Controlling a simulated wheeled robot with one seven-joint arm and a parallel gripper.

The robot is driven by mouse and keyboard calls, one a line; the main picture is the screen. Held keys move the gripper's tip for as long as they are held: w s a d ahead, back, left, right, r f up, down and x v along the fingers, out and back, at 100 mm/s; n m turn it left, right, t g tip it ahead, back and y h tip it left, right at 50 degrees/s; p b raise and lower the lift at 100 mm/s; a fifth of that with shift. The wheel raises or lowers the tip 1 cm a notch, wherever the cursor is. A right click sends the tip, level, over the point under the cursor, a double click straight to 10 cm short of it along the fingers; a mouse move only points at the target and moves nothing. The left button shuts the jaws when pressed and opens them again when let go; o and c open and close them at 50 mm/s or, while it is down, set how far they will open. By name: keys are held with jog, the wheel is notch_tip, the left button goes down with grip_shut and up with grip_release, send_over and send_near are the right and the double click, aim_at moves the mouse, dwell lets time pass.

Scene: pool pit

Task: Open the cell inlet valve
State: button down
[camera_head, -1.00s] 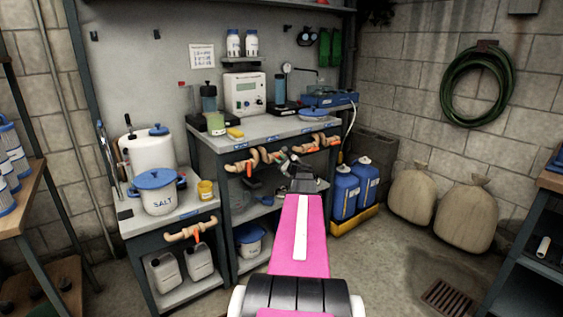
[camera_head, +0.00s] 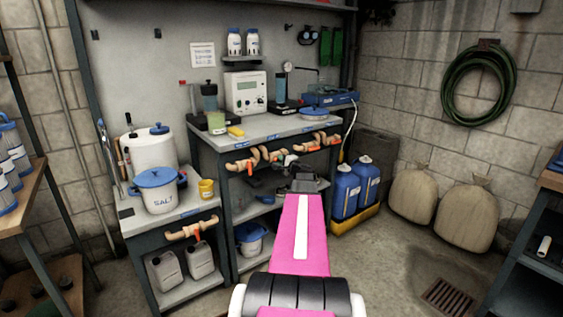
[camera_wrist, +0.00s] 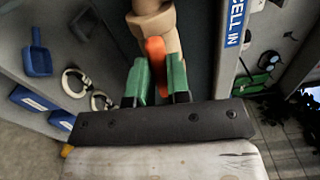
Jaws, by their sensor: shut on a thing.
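In the wrist view, the cell inlet valve has a beige pipe body (camera_wrist: 152,20) and an orange lever (camera_wrist: 156,60). A blue label reading "CELL IN" (camera_wrist: 236,22) is on the bench edge to its right. My gripper (camera_wrist: 158,84) has its green finger pads on either side of the lever and is shut on it. In the head view, my gripper (camera_head: 291,161) is at the bench's front edge, between two groups of beige pipes. The lever in its grip is too small to make out there.
Another beige pipe group (camera_head: 316,139) with orange handles is to the right. The bench top (camera_head: 265,127) is above, carrying instruments. Blue jugs (camera_head: 346,190) stand right of my arm, and a salt bucket (camera_head: 158,198) is on the lower left table. Open floor lies at the right.

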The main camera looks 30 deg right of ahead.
jog(key=shift+f+n, duration=0.1)
jog(key=shift+n, duration=0.6)
jog(key=c, duration=1.1)
grip_release()
jog(key=shift+s, duration=0.1)
jog(key=s, duration=1)
jog(key=shift+s+d, duration=0.35)
jog(key=shift+d, duration=0.05)
jog(key=shift+a, duration=0.1)
